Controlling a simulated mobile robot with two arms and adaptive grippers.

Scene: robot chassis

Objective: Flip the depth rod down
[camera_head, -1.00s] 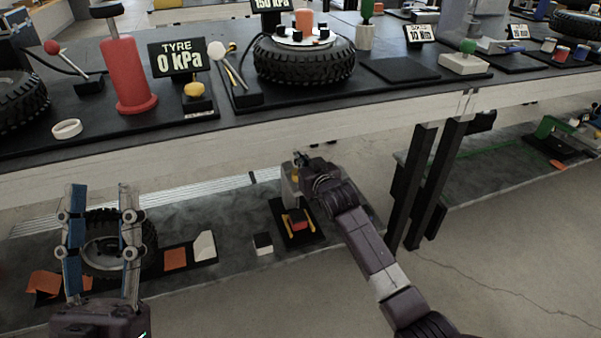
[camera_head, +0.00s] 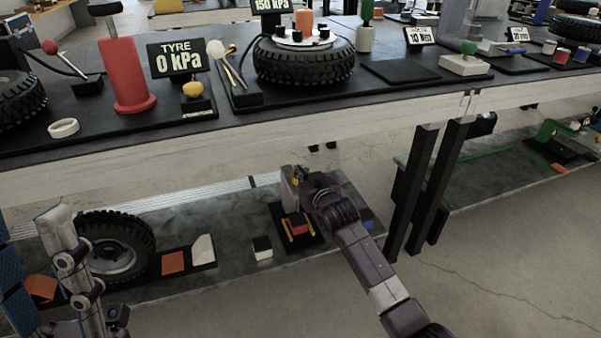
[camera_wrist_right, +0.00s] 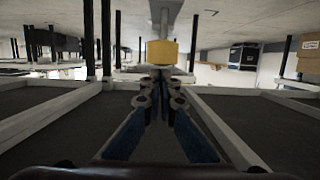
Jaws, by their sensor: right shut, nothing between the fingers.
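On the lower shelf, a grey upright device (camera_head: 287,190) stands on a black mat with a red and yellow part (camera_head: 298,226) at its front. I cannot make out for sure which part is the depth rod. My right gripper (camera_head: 299,176) is at the top of this device, its fingertips small and partly hidden in the head view. In the right wrist view my right gripper (camera_wrist_right: 161,84) is shut and empty, and a yellow block (camera_wrist_right: 161,52) on a grey post lies just beyond its tips. Contact cannot be told. My left gripper (camera_head: 38,265) is open and empty at the left edge, partly cut off.
The upper bench edge (camera_head: 240,130) overhangs the lower shelf. Black legs (camera_head: 425,190) stand right of my right arm. A tyre (camera_head: 115,245), an orange block (camera_head: 173,262) and a black-and-white block (camera_head: 262,248) sit on the shelf to the left.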

